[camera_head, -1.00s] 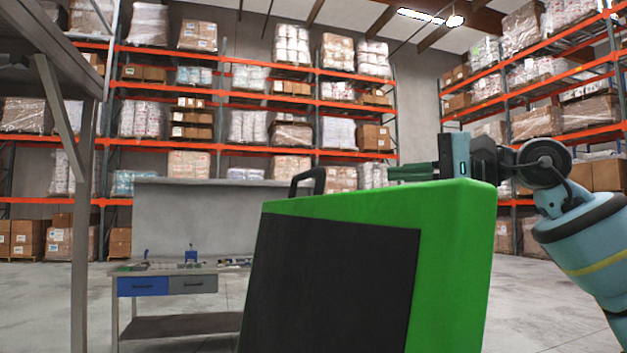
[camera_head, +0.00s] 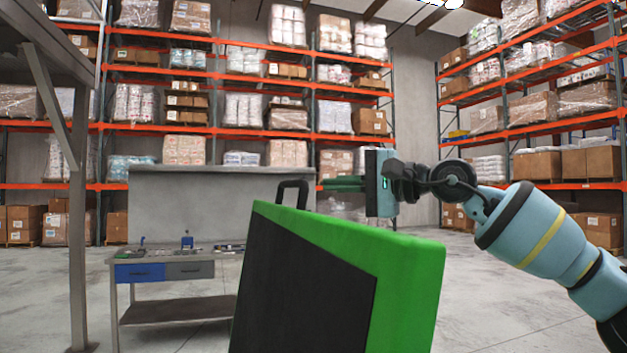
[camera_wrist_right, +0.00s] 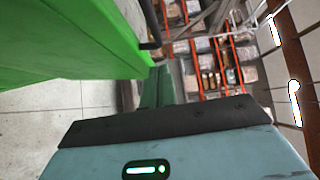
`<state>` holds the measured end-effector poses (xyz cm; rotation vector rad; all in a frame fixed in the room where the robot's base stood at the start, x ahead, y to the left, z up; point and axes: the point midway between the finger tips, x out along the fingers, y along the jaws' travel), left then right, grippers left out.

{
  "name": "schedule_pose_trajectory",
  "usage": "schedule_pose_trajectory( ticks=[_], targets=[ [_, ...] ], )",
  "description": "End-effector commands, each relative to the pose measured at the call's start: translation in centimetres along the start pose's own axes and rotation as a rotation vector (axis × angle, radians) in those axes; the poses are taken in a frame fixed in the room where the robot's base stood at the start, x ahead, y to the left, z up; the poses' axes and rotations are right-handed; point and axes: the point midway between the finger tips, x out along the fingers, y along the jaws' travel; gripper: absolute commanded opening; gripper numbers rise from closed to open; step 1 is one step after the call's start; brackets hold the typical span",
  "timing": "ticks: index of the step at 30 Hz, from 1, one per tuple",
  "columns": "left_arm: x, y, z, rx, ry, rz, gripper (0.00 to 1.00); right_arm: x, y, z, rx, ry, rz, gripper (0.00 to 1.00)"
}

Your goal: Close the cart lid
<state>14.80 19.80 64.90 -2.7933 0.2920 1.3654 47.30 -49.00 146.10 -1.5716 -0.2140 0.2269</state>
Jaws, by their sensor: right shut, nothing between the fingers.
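The cart lid (camera_head: 398,262) is a green panel with a black inset face, standing raised and tilted in the middle of the head view. A dark handle (camera_head: 292,187) stands up at its top left edge. My right gripper (camera_head: 343,183) is shut and empty. In the head view it appears just above the lid's top edge, its fingers pointing left toward the handle without visibly holding it. In the right wrist view the green lid (camera_wrist_right: 60,45) fills the upper left, and the shut fingers (camera_wrist_right: 165,85) show beside it. The cart body is out of view. My left gripper is not in view.
A workbench (camera_head: 165,320) with drawers and small tools stands behind at left. A grey metal post (camera_head: 78,230) rises at far left. Orange racks (camera_head: 250,130) with boxes line the back wall. The floor right of the lid is clear.

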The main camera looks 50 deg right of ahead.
Motion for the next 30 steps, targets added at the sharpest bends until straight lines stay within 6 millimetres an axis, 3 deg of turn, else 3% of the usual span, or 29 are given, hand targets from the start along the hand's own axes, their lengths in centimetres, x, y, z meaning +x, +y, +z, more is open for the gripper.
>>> schedule_pose_trajectory(
  ticks=[5,15,30],
  targets=[
    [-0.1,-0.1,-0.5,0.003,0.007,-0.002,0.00,1.4,0.0,0.0,0.001,0.001,0.003,0.00],
    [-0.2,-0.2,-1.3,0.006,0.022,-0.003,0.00,4.0,0.1,2.6,-0.001,0.001,0.002,0.00],
    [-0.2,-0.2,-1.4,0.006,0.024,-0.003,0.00,4.2,0.0,2.8,0.000,0.000,0.001,0.00]
  ],
)
